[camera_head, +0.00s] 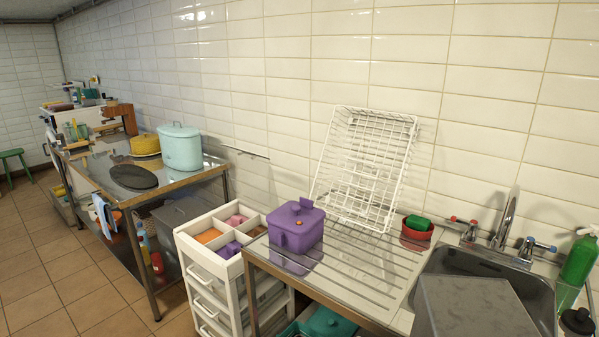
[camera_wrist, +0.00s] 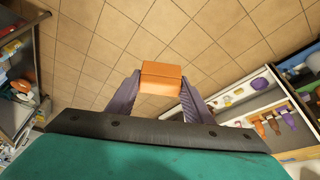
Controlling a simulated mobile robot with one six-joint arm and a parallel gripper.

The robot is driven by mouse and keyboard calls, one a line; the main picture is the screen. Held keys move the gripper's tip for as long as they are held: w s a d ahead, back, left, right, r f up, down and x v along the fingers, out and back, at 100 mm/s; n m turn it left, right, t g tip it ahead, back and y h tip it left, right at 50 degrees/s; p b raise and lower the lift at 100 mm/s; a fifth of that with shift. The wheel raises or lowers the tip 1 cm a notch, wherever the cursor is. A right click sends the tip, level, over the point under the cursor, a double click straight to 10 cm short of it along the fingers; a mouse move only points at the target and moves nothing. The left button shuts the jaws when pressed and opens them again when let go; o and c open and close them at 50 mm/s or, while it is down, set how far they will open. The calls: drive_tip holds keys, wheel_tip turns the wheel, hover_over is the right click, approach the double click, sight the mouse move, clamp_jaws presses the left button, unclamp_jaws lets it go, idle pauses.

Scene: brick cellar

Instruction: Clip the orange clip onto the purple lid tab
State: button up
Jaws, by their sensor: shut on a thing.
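The orange clip (camera_wrist: 162,78) is a small block between the two fingers of my gripper (camera_wrist: 160,84) in the wrist view. The gripper is shut on it and holds it in the air with tiled floor behind. A purple lidded box (camera_head: 296,228) stands upright on the ribbed draining board in the head view. A purple tab (camera_head: 307,203) sticks up at the top of its lid, and a small orange spot shows on its upper part. The clip is apart from the box. I cannot make out my gripper in the head view.
A white drawer unit (camera_head: 196,244) with a divided top tray stands left of the draining board (camera_head: 350,272). A white wire rack (camera_head: 370,150) leans on the wall behind. A red bowl (camera_head: 417,236) and the sink taps (camera_head: 500,225) are to the right. The board's middle is clear.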

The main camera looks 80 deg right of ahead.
drive_tip(key=s+d+r+m+h+p, duration=0.1)
drive_tip(key=d+r+m, duration=0.15)
drive_tip(key=d, duration=1.05)
drive_tip(key=s+d+r+m+g+h+p, duration=0.1)
drive_tip(key=d+m, duration=0.2)
drive_tip(key=d, duration=1)
drive_tip(key=s+d+r+m+h+p, duration=0.1)
drive_tip(key=s+d+r+m, duration=0.15)
drive_tip(key=d, duration=1.05)
drive_tip(key=s+d+r+m+g, duration=0.1)
drive_tip(key=s+d+m, duration=0.1)
drive_tip(key=s+d, duration=0.45)
drive_tip(key=s+d+r+m+h+p, duration=0.15)
drive_tip(key=s+d, duration=0.25)
drive_tip(key=d, duration=0.6)
drive_tip(key=s+d+m+g, duration=0.1)
drive_tip(key=s+d+m, duration=0.2)
drive_tip(key=s+d, duration=0.35)
drive_tip(key=s+d+r+m+g, duration=0.1)
drive_tip(key=s+d+m, duration=0.1)
drive_tip(key=s+d, duration=0.5)
drive_tip(key=s+d+r+m+g+p, duration=0.1)
drive_tip(key=s+d, duration=0.7)
drive_tip(key=s, duration=1)
drive_tip(key=s+d+r+m+g+p, duration=0.1)
drive_tip(key=s+d+r+m, duration=0.2)
drive_tip(key=s, duration=1)
drive_tip(key=d+m, duration=0.2)
drive_tip(key=d, duration=0.3)
